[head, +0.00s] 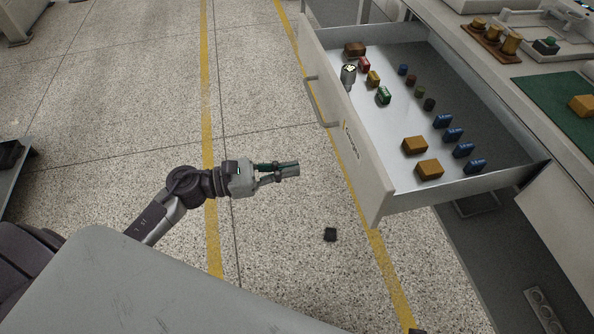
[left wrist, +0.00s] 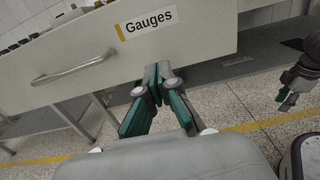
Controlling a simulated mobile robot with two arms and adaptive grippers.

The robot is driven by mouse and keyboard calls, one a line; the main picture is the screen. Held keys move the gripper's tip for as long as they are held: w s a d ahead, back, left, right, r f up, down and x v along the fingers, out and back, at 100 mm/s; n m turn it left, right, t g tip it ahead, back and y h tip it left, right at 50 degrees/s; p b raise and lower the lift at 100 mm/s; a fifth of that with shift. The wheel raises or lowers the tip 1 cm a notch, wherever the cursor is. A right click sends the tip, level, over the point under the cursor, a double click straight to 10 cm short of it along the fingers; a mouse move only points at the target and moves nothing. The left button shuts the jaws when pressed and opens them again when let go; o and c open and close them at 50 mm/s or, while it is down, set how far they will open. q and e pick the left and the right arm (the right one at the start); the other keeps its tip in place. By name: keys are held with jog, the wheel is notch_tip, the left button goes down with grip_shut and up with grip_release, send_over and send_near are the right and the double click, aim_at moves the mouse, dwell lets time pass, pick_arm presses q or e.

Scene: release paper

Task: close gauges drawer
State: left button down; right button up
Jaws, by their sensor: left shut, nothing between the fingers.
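The gauges drawer (head: 388,206) stands pulled out at the right of the head view, with several small blocks and a round gauge (head: 349,75) inside. Its front with the "Gauges" label (left wrist: 146,22) and bar handle (left wrist: 73,67) fills the top of the left wrist view. My left gripper (head: 294,169) is shut and empty, in front of the drawer front and apart from it in the head view. Its fingertips (left wrist: 157,76) show below the label, right of the handle. My right gripper (left wrist: 286,99) shows small at the right of the left wrist view; its opening is unclear.
A workbench with a green mat (head: 562,100) and a wooden block with brass pieces (head: 497,38) lies right of the drawer. The speckled floor left of the drawer is mostly clear.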

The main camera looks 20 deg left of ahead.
aim_at(351, 158)
pick_arm(q)
jog(key=p+x, duration=0.1)
jog(key=x, duration=1)
jog(key=shift+w, duration=0.1)
pick_arm(e)
jog(key=f, duration=0.1)
jog(key=s+f, duration=0.1)
jog(key=f, duration=0.1)
jog(key=s+f, duration=0.1)
jog(key=shift+s+d+f, duration=0.1)
jog(key=shift+d+f, duration=0.05)
jog(key=shift+f, duration=0.1)
pick_arm(q)
jog(key=shift+w+d, duration=0.1)
jog(key=shift+d, duration=0.05)
